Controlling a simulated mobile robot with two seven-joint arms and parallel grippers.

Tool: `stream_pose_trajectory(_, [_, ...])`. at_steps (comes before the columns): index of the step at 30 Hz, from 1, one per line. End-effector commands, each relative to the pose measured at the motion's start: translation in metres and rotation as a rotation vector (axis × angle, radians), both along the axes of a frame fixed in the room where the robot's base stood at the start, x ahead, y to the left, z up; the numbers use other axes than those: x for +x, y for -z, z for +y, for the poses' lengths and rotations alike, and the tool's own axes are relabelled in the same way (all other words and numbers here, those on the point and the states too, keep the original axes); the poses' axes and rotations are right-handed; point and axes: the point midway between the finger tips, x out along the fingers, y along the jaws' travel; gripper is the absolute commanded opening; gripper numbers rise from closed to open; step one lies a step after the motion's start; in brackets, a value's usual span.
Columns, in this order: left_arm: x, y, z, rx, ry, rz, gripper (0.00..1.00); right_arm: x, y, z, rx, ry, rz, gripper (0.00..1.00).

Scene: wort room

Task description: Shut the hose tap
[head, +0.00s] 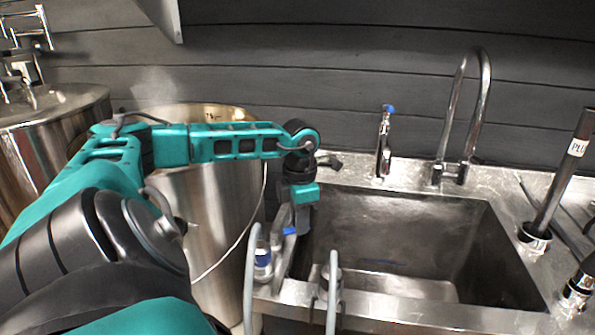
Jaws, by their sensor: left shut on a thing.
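My left gripper (283,243) points down at the left front of the sink, with its fingers shut on a small blue part (290,230). This looks like a tap handle, but the fingers hide most of it and whatever it is fixed to. I cannot tell how far that handle is turned. A slim upright metal tap (384,150) with a blue top stands on the back ledge of the sink, well apart from my gripper. My right gripper does not show.
The steel sink (420,297) looks empty. A tall curved faucet (484,95) stands behind it. A dark upright tube (565,170) stands at the right. Grey curved tubes (250,280) rise at the front edge. A large steel vessel (205,245) is behind my left arm.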

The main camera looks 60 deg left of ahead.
Motion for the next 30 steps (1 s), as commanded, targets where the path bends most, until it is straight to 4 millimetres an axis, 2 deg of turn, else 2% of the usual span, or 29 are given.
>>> stream_pose_trajectory(15, [-0.010, 0.000, -0.022, 0.002, 0.419, -0.005, 0.00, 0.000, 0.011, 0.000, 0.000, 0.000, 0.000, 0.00])
stream_pose_trajectory(30, [-0.016, -0.001, -0.028, 0.001, 0.553, -0.005, 0.00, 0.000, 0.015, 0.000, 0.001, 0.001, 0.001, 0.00])
